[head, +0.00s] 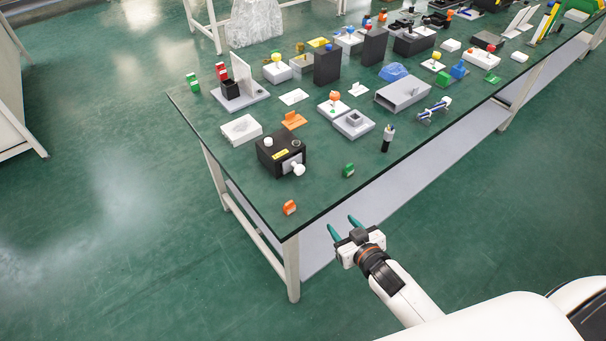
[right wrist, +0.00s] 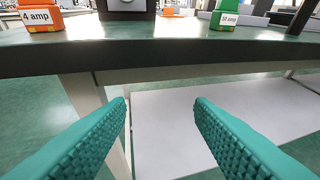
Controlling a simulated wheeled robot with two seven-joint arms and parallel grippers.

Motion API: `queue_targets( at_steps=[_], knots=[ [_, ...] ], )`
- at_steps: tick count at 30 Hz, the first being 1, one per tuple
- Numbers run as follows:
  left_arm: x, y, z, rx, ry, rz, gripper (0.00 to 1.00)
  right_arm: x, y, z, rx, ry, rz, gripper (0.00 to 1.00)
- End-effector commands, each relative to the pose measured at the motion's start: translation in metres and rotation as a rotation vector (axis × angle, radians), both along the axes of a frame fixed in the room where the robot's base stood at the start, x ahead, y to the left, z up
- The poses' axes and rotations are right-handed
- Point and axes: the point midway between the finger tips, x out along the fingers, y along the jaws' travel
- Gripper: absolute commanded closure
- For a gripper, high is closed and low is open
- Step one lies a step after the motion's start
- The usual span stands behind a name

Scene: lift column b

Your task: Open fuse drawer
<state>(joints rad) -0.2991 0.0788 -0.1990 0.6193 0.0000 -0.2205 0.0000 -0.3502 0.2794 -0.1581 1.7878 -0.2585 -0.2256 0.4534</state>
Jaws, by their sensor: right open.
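A black box (head: 270,158) with a yellow label stands near the table's near corner. On its front is a light grey panel with a white knob (head: 298,169), which looks like the fuse drawer; whether it is shut I cannot tell. The lower part of the box front (right wrist: 127,5) shows at the top of the right wrist view. My right gripper (head: 342,229) is open and empty, in front of the table edge and apart from the box. Its teal fingers (right wrist: 160,110) point at the table edge, below the top. My left gripper is not in view.
An orange fuse (head: 289,208) marked 4 amp and a green fuse (head: 348,170) marked 10 amp stand on either side of the box front. The dark table edge (right wrist: 200,55) lies ahead of my fingers. Many other items crowd the table (head: 235,168) behind.

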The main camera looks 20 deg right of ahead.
Motion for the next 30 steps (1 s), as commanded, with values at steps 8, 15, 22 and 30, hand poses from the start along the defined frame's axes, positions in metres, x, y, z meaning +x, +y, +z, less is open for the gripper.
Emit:
queue_targets(
  at_steps=[8,15,22,30],
  knots=[
    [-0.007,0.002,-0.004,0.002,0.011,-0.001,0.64,0.019,0.011,0.069,0.053,-0.206,0.072,0.52],
    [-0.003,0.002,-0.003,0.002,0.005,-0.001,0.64,0.026,0.017,0.073,0.099,-0.314,0.176,0.52],
    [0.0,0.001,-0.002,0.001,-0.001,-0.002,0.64,0.033,0.024,0.076,0.126,-0.363,0.235,0.52],
    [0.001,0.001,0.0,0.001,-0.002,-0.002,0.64,0.076,0.039,0.077,0.127,-0.364,0.233,0.52]
  ],
)
